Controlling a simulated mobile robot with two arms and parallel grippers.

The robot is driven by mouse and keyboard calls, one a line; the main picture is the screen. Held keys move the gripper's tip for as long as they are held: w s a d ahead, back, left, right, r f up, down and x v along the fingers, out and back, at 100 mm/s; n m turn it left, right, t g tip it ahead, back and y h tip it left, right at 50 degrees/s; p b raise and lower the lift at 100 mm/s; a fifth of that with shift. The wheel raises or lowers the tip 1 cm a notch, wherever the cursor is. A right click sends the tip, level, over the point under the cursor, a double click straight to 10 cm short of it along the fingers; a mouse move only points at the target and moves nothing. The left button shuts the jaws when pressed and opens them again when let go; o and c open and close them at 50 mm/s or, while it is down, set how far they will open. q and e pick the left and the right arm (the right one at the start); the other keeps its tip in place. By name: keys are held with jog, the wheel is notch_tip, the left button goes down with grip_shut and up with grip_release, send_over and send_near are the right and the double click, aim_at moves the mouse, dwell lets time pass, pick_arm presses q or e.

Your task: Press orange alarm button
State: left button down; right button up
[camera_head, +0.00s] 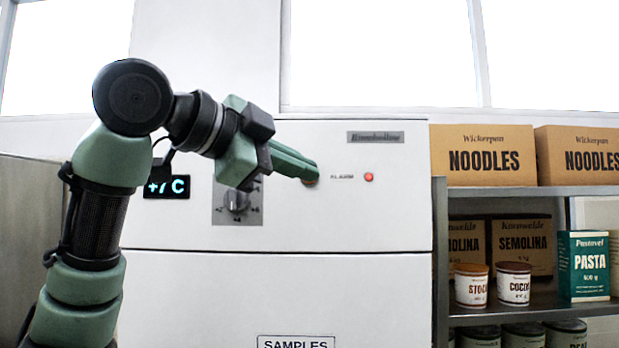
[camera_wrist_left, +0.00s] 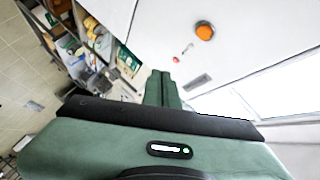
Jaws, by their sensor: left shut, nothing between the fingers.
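The orange alarm button (camera_wrist_left: 204,31) is a round knob on the white cabinet front, seen whole in the left wrist view. In the head view only a sliver of it (camera_head: 311,183) shows at the lower edge of my left fingertips, which hide the rest. My left gripper (camera_head: 312,172) is shut and empty, its green fingers pointing at the panel. In the left wrist view the fingertips (camera_wrist_left: 160,73) appear apart from the button, below and left of it. I cannot tell how far they are from the panel. My right gripper is not in view.
A small red lamp (camera_head: 369,177) sits right of the alarm label. A dark dial (camera_head: 236,203) and a lit display (camera_head: 167,187) are to the left. A shelf (camera_head: 520,192) with noodle boxes (camera_head: 490,155), cartons and tubs stands at the right.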

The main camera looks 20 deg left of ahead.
pick_arm(q)
jog(key=w+a+p, duration=0.2)
jog(key=w+p, duration=0.1)
jog(key=w, duration=0.5)
jog(key=shift+w+a+p, duration=0.2)
jog(key=shift+p, duration=0.15)
dwell(0.8)
dwell(1.0)
jog(key=shift+w+a+p, duration=0.15)
jog(key=shift+w+p, duration=0.25)
jog(key=shift+p, duration=0.1)
